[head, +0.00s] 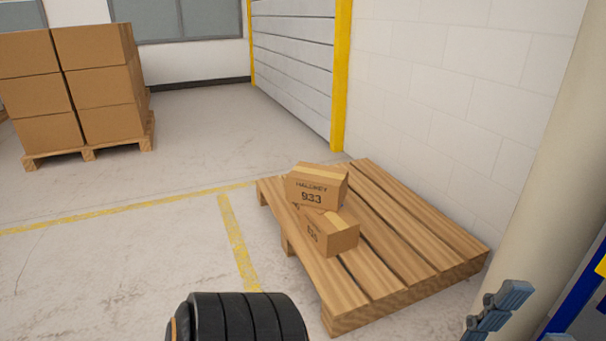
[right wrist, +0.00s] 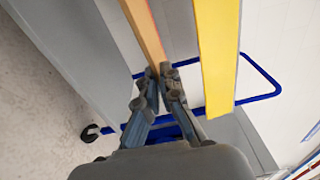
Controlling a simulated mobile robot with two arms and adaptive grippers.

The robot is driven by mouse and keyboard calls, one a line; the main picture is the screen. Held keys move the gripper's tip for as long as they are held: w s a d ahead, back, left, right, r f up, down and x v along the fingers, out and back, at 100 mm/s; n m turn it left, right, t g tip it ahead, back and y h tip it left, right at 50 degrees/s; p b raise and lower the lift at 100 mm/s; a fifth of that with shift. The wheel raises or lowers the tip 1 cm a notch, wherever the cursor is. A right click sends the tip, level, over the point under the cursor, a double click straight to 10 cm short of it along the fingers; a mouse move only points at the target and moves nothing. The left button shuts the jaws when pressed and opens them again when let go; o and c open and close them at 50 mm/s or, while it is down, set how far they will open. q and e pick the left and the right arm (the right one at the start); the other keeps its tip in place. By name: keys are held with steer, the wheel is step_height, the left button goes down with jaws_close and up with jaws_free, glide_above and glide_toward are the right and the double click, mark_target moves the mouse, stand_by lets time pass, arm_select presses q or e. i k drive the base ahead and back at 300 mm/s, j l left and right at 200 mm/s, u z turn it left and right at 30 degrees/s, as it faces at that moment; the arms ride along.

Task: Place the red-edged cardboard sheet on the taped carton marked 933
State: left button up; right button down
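The carton marked 933 (head: 314,190), with a tape strip along its top, sits tilted on the pallet, partly over a second carton. In the right wrist view, a narrow brown strip with a red line along one edge, seemingly the cardboard sheet (right wrist: 147,35) seen nearly edge-on, runs from the top edge down to my right gripper (right wrist: 158,72). The fingertips are close together and appear shut on its end. In the head view, part of my right gripper (head: 498,308) shows at lower right; the sheet is not visible there. My left gripper is out of view.
The second carton (head: 331,235) lies on the wooden pallet (head: 420,230), which has bare slats around both cartons. A pale column (head: 550,150) stands right of it. A blue-framed cart (right wrist: 262,70) and a yellow bar (right wrist: 217,50) are near my right gripper. Stacked boxes (head: 75,85) stand far left.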

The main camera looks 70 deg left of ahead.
mark_target(319, 180)
steer(key=k+j+u, duration=0.1)
steer(key=u, duration=1.15)
steer(key=i+j, duration=0.4)
steer(key=j, duration=0.2)
steer(key=i+j, duration=0.45)
steer(key=j, duration=0.15)
steer(key=i+j+u, duration=0.1)
steer(key=i+j, duration=0.3)
steer(key=j, duration=0.2)
